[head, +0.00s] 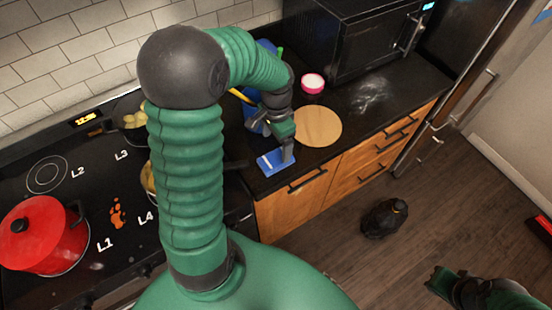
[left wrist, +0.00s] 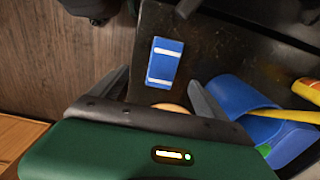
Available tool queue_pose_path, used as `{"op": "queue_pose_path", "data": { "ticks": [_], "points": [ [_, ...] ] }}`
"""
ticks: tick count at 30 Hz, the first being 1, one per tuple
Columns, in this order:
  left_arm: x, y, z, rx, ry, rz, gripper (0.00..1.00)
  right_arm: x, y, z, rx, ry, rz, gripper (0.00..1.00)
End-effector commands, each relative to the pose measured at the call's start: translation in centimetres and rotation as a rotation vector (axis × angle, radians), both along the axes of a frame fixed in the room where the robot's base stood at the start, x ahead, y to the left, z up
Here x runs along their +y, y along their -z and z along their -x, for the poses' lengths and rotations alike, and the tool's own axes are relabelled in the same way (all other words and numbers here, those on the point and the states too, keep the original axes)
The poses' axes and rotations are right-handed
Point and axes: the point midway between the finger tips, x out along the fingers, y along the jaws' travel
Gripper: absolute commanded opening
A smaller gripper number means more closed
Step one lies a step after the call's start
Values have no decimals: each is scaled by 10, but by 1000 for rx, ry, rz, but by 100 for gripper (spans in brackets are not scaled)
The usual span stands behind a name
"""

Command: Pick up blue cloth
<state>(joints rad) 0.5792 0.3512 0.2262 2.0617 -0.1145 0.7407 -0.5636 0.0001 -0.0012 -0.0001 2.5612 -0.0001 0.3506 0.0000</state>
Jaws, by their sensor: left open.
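The blue cloth (head: 268,164) lies flat near the front edge of the dark counter. In the left wrist view it is a blue rectangle (left wrist: 163,66) with white stripes, lying beyond the fingertips. My left gripper (head: 284,156) is just above the cloth, with a finger covering part of it in the head view. In the left wrist view its two fingers (left wrist: 160,82) are spread apart with nothing between them. My right gripper (head: 438,282) is at the lower right, over the floor and away from the counter. Its jaw state is unclear.
A round wooden board (head: 320,126) lies right of the cloth, with a pink-and-white bowl (head: 312,83) behind. A blue container (left wrist: 240,92) with a yellow handle stands nearby. A red pot (head: 40,235) is on the stove at left. A dark object (head: 384,218) is on the floor.

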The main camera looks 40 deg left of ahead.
Motion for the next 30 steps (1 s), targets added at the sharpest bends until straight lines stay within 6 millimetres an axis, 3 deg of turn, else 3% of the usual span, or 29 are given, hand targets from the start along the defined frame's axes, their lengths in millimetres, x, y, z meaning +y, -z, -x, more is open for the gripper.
{"op": "queue_pose_path", "data": {
  "ticks": [3,8,15,23,30],
  "points": [
    [-1,24,0,4,1,2,85,0,1,0,0,0,0,0],
    [1,40,0,2,0,1,85,0,-1,-1,-1,0,0,0],
    [5,80,2,2,1,2,85,0,-5,0,-1,0,0,0],
    [6,85,0,-1,0,-1,85,0,-5,0,0,0,0,0],
    [6,85,1,-1,0,-1,54,0,-5,-1,-1,0,0,0]
  ]
}}
